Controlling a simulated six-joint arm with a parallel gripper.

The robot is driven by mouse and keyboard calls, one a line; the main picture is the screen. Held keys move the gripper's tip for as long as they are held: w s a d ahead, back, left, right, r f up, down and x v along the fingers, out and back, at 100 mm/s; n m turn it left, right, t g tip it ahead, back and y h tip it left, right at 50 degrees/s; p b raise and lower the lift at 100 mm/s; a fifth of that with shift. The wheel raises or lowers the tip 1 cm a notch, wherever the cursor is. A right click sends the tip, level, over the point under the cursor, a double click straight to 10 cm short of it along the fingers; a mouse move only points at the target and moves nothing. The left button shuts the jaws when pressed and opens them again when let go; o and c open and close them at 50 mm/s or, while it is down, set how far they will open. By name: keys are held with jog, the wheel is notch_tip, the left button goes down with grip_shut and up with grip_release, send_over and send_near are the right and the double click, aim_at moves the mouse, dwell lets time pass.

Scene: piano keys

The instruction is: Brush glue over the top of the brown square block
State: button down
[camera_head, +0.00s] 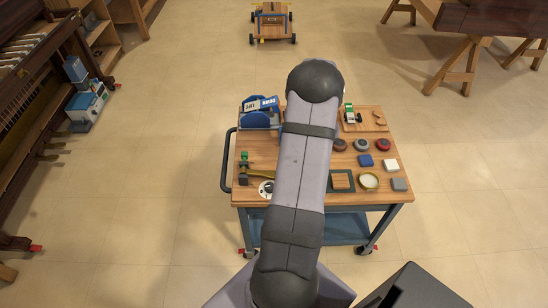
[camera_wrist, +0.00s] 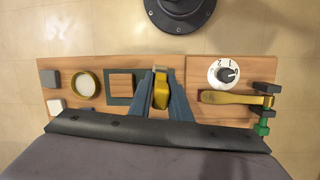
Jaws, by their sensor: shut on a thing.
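The brown square block (camera_head: 341,181) lies on a dark green mat (camera_head: 333,190) on the cart top. In the wrist view the block (camera_wrist: 121,85) and mat (camera_wrist: 109,98) are just left of my gripper. The round pot with pale contents (camera_head: 369,181), which looks like the glue, stands beside the mat; it also shows in the wrist view (camera_wrist: 86,86). My gripper (camera_wrist: 161,76) is shut on a yellow-ochre thing (camera_wrist: 161,95), apparently the brush; its lower end and any bristles are hard to make out. In the head view my arm hides the gripper.
The wooden cart top (camera_head: 300,199) also carries a hammer (camera_head: 260,175), a green clamp (camera_head: 243,164), a white dial (camera_wrist: 225,73), a grey block (camera_head: 399,184), a white block (camera_head: 391,165) and a blue block (camera_head: 365,160). A blue holder (camera_head: 258,119) stands at the back left.

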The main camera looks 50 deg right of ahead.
jog(key=s+d, duration=0.7)
jog(key=s, duration=0.4)
jog(key=d+n+g+h, duration=0.1)
jog(key=d+n+h, duration=0.3)
jog(key=d+n, duration=0.4)
jog(key=s+n, duration=0.1)
jog(key=n, duration=0.1)
jog(key=shift+d+r+n+g+p, duration=0.15)
jog(key=shift+r+n+g+p, duration=0.15)
jog(key=shift+r+g+p, duration=0.1)
jog(key=shift+f, duration=0.25)
jog(key=shift+f+b, duration=2.7)
jog(key=shift+f, duration=0.15)
jog(key=shift+f, duration=0.6)
notch_tip(320, 180, up, 7)
jog(key=p, duration=0.5)
jog(key=shift+p, duration=0.3)
jog(key=shift+w, duration=0.2)
